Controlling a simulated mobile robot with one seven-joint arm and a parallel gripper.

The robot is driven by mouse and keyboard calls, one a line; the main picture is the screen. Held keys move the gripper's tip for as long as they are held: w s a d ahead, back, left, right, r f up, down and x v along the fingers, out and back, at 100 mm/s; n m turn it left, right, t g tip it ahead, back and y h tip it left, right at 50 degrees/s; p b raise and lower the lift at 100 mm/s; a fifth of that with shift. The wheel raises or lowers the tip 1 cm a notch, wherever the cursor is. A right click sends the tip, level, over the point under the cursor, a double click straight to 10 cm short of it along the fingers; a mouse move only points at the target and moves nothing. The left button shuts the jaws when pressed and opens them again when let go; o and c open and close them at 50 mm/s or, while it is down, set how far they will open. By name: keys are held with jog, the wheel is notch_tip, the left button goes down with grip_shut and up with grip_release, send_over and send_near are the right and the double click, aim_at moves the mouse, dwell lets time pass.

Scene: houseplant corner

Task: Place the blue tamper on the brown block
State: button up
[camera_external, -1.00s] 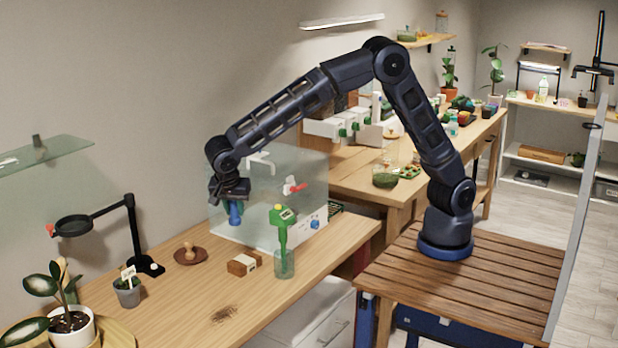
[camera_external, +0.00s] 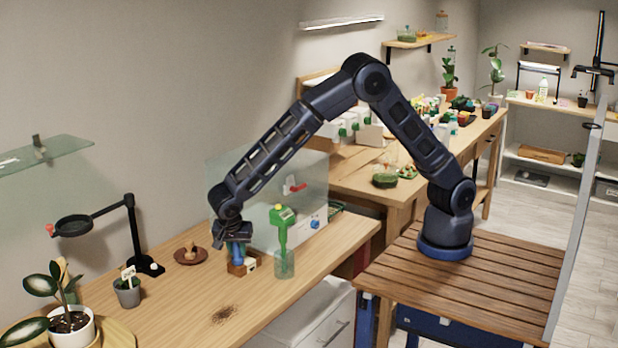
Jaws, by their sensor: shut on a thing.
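The blue tamper (camera_external: 237,257) is upright in my gripper (camera_external: 235,242), which is shut on its upper part. The brown block (camera_external: 237,270) lies on the wooden bench directly below the tamper, with a pale label on its right end. The tamper's lower end is at or just above the block's top; I cannot tell whether they touch. My gripper and the tamper hide part of the block.
Right of the block stands a clear beaker (camera_external: 284,265) with a green handheld device (camera_external: 281,222) in it. A brown saucer (camera_external: 191,257) with a wooden piece sits to the left. A glass-like panel stands behind.

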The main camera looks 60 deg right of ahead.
jog(key=shift+f, duration=0.15)
jog(key=o, duration=1)
jog(key=v, duration=1.2)
